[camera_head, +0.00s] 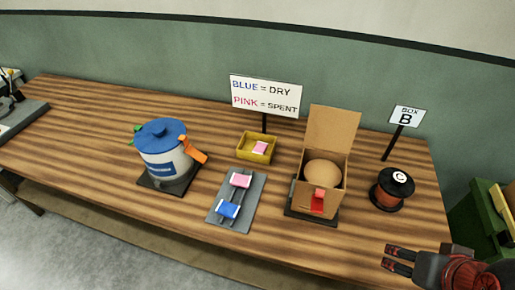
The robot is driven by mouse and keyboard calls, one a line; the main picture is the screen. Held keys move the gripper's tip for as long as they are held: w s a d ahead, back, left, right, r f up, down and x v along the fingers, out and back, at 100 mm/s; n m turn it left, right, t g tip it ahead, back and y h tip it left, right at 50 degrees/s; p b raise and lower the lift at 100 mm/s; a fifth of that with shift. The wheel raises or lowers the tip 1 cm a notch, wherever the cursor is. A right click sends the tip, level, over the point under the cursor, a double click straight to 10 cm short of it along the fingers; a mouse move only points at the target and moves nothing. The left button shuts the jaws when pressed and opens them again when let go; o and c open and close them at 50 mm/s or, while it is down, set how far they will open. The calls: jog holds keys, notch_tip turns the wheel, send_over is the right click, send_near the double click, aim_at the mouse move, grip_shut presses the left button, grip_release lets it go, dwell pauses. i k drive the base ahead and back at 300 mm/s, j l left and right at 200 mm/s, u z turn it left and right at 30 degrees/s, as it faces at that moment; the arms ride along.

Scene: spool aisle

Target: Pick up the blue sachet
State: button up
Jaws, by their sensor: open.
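The blue sachet (228,210) lies on the near end of a grey tray (250,207) on the wooden table. A pink sachet (240,181) lies farther back on the same tray. My gripper (385,257) is at the lower right, near the table's front edge. Its two dark fingers point left and are apart, with nothing between them. It is well to the right of the blue sachet and apart from it.
An open cardboard box (324,165) holding a round tan thing stands between my gripper and the tray. A spool marked C (392,188) is at the right. A blue-lidded pot (164,152) stands left. A yellow bin (256,146) holds another pink sachet.

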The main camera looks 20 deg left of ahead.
aim_at(230, 210)
jog(key=u, duration=1.55)
